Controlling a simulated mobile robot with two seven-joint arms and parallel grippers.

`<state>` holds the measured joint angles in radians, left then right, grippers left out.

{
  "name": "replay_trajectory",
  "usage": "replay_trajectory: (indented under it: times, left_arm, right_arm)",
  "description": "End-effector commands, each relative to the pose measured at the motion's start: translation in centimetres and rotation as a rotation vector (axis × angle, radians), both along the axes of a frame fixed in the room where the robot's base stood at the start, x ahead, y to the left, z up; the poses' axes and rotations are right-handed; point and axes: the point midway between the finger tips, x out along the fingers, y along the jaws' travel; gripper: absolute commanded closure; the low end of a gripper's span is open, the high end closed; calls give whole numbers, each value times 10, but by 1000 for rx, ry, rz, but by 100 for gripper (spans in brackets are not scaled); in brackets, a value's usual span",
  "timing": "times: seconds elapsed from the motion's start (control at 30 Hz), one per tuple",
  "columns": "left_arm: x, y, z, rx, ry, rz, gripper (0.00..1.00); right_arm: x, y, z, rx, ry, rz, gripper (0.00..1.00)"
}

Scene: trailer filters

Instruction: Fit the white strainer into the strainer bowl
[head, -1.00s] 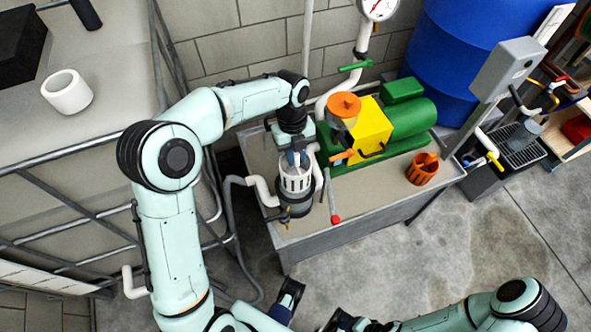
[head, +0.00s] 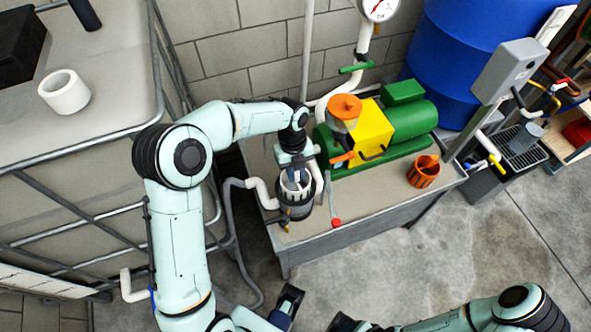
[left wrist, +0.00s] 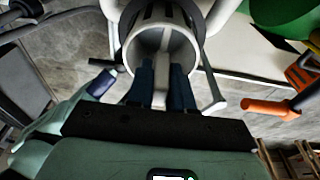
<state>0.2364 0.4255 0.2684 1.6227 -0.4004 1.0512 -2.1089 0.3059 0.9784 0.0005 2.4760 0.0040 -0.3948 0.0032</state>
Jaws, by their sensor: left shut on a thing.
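The white strainer (head: 294,188) is a slotted cup, mostly inside the dark strainer bowl (head: 296,212) at the left end of the bench. Its upper rim shows at the bowl's mouth; whether it rests on the bottom is hidden. My left gripper (head: 294,174) points down above it and is shut on it. In the left wrist view, the blue fingers (left wrist: 162,86) close on a white part at the middle of the strainer (left wrist: 143,62), whose round wall shows beyond them.
A yellow and green pump (head: 372,128) with an orange-lidded pot (head: 345,108) stands right of the bowl. White pipes flank the bowl. A white cup (head: 64,92) sits on the tank.

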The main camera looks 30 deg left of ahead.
Motion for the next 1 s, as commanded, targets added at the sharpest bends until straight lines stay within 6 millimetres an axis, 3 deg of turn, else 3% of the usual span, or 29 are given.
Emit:
replay_trajectory:
  times: [0.33, 0.37, 0.4, 0.43, 0.77, 1.0]
  left_arm:
    - [0, 0, -8, 0, 0, 0, 100]
    - [0, 0, -8, 0, 0, 1, 73]
    - [0, 0, -8, 0, 0, 1, 60]
    - [0, 0, -8, 0, 0, 1, 54]
    - [0, 0, -5, 0, 0, 0, 54]
    - [4, 3, 31, -1, -6, 2, 54]
  right_arm:
    - [1, 0, -2, -1, -4, -1, 45]
    - [1, 0, -2, -1, -4, -1, 45]
    - [1, 0, -2, -1, -4, -1, 45]
    - [1, 0, -2, -1, -4, -1, 45]
    - [1, 0, -1, -1, -4, -1, 45]
    - [-1, 0, 5, 1, 5, 2, 45]
